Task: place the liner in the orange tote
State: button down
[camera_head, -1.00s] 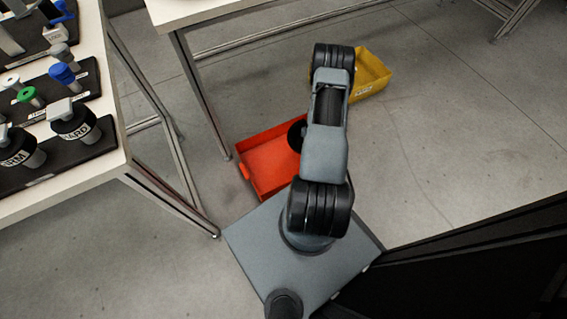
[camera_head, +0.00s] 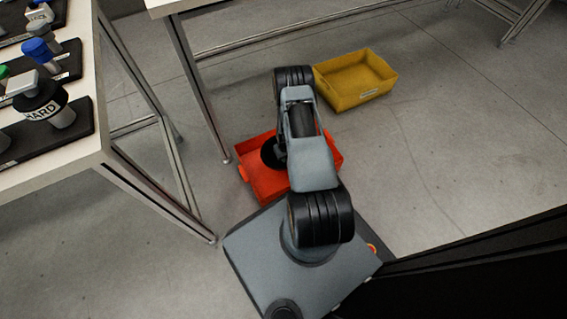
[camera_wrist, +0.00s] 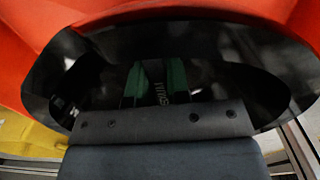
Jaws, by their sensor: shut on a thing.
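The orange tote (camera_head: 256,186) stands on the floor in front of my base, and its orange surface fills the top of the wrist view (camera_wrist: 150,10). My gripper (camera_wrist: 157,82) shows its green fingers shut on the liner. The liner is a dark, glossy, rounded shell (camera_wrist: 262,92) that spreads around the fingers, with partly readable lettering between them. In the head view a dark rounded part of it (camera_head: 270,153) shows over the tote beside my arm. My arm hides the gripper there, and I cannot tell whether the liner touches the tote floor.
A yellow tote (camera_head: 355,82) stands on the floor behind and right of the orange one. Another table's leg (camera_head: 205,100) rises close behind the orange tote.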

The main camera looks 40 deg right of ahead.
jog(key=shift+w+a+f+b, duration=0.2)
jog(key=shift+a+f+b, duration=0.1)
jog(key=shift+f, duration=0.15)
jog(key=shift+f+b, duration=1.05)
jog(key=shift+f, duration=0.45)
jog(key=shift+f, duration=0.1)
jog(key=shift+f, duration=0.15)
jog(key=c, duration=1.1)
grip_release()
